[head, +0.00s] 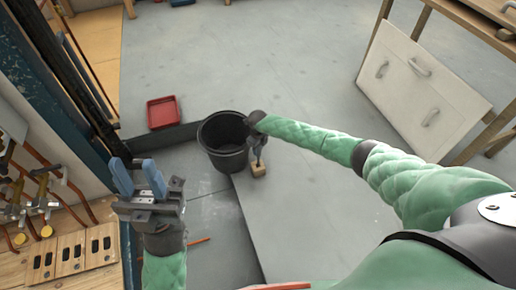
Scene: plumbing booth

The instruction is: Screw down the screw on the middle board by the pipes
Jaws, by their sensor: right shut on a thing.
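Three small wooden boards lie side by side at the lower left, below the copper pipes (50,170). The middle board (71,266) has dark slots; a screw on it is too small to make out. My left gripper (135,164) is to the right of the boards, with its two blue fingers apart and nothing between them. My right gripper (258,155) is far from the boards, beside the black bucket. It is shut on a small wooden-looking piece (258,170), whose exact kind I cannot tell.
The black bucket (224,160) stands on the grey floor, with a red tray (163,112) behind it. A white panel with handles (420,90) leans by a wooden table at the upper right. A dark blue post (62,75) rises at the left.

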